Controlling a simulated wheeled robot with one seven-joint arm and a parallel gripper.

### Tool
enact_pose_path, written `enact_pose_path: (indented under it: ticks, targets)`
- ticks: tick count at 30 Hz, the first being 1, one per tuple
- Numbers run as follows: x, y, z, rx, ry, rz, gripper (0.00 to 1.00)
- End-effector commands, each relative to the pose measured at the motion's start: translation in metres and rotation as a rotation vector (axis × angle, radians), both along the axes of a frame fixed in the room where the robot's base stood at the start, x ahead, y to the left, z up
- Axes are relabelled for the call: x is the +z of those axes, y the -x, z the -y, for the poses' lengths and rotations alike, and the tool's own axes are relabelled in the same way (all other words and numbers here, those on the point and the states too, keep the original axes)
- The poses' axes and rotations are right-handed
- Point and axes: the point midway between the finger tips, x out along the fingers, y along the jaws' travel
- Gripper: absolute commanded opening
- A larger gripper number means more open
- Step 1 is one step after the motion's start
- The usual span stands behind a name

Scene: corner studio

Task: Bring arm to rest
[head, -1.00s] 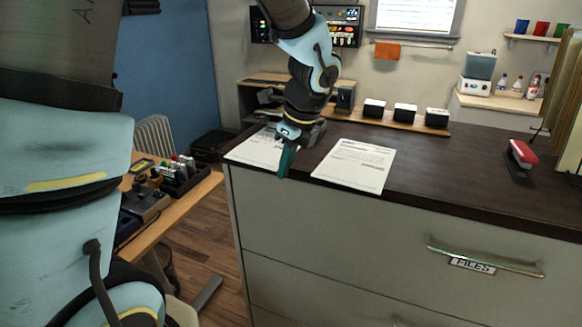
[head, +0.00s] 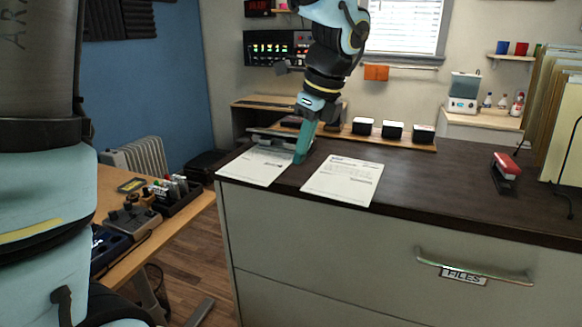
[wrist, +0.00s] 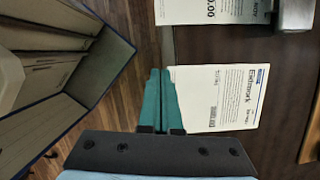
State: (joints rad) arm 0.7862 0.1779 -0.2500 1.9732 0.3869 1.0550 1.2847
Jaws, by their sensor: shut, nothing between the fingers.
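My gripper (head: 300,158) has teal fingers pressed together with nothing between them. In the head view it points down over the left end of the dark cabinet top (head: 420,182), in front of the left paper sheet's right edge. The wrist view shows the shut fingers (wrist: 160,78) beside a printed sheet. My arm reaches down from the top of the head view. The left sheet (head: 254,167) and the right sheet (head: 343,181) lie flat on the cabinet top. I cannot tell whether the fingertips touch the surface.
A red stapler (head: 505,165) lies to the right on the cabinet top, near upright folders (head: 557,110). Several black boxes stand on a wooden strip (head: 378,140) at the back. A wooden desk (head: 165,232) with devices stands lower left. The cabinet top's middle right is clear.

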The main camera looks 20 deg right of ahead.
Motion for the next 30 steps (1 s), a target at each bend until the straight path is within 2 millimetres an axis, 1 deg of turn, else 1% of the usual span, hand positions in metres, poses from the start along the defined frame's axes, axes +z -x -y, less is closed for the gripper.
enact_pose_path:
  ticks: [5, 8, 11, 12, 14, 15, 17, 18, 21, 24, 25, 27, 30]
  targets:
    - [0.003, 0.0, -0.001, 0.01, 0.003, -0.001, 0.0]
    - [-0.005, -0.008, -0.017, 0.116, 0.029, -0.002, 0.0]
    - [-0.023, -0.025, -0.056, 0.39, 0.098, -0.004, 0.0]
    - [-0.033, -0.031, -0.078, 0.546, 0.136, -0.001, 0.0]
    - [-0.049, -0.038, -0.113, 0.807, 0.198, 0.004, 0.0]
    - [-0.058, -0.042, -0.137, 0.992, 0.242, 0.013, 0.0]
    - [-0.072, -0.043, -0.171, 1.267, 0.303, 0.027, 0.0]
    - [-0.08, -0.042, -0.193, 1.444, 0.342, 0.039, 0.0]
    - [-0.097, -0.035, -0.238, 1.838, 0.424, 0.073, 0.0]
    - [-0.108, -0.027, -0.269, 2.131, 0.487, 0.107, 0.0]
    - [-0.11, -0.025, -0.275, 2.196, 0.499, 0.114, 0.0]
    - [-0.114, -0.021, -0.286, 2.305, 0.522, 0.13, 0.0]
    - [-0.116, -0.018, -0.292, 2.375, 0.538, 0.139, 0.0]
